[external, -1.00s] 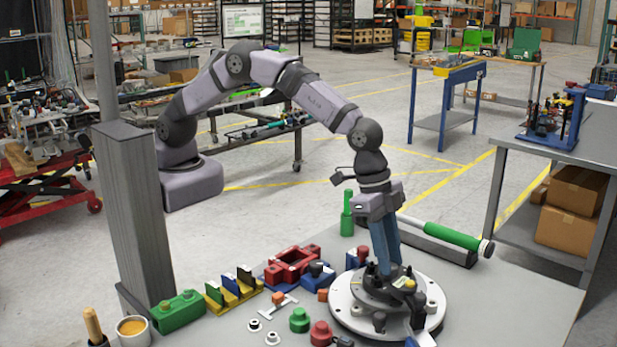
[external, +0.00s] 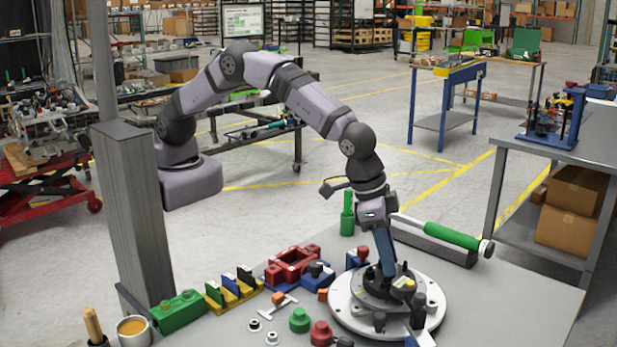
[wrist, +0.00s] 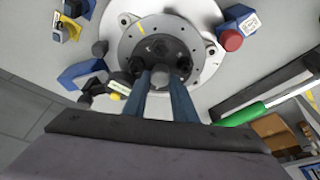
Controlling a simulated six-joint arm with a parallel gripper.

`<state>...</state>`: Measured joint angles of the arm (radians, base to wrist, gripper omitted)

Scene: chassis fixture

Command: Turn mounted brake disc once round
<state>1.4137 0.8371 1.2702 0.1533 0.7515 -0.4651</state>
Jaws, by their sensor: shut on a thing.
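The brake disc (external: 356,312) is a pale round plate lying flat on the bench, with a dark hub (external: 372,292) on top that carries several studs. The disc also shows in the wrist view (wrist: 112,30), with the dark hub ring (wrist: 135,40) and a yellow mark on it. My gripper (external: 385,270) points down at the hub from above. In the wrist view its two blue fingers (wrist: 160,88) are shut on a small grey post at the hub's edge. The fingertips' exact contact is partly hidden in the external view.
A red knob (external: 321,333), a green knob (external: 299,320) and a red fixture (external: 292,265) stand left of the disc. A blue piece (external: 418,335) is at the disc's front.

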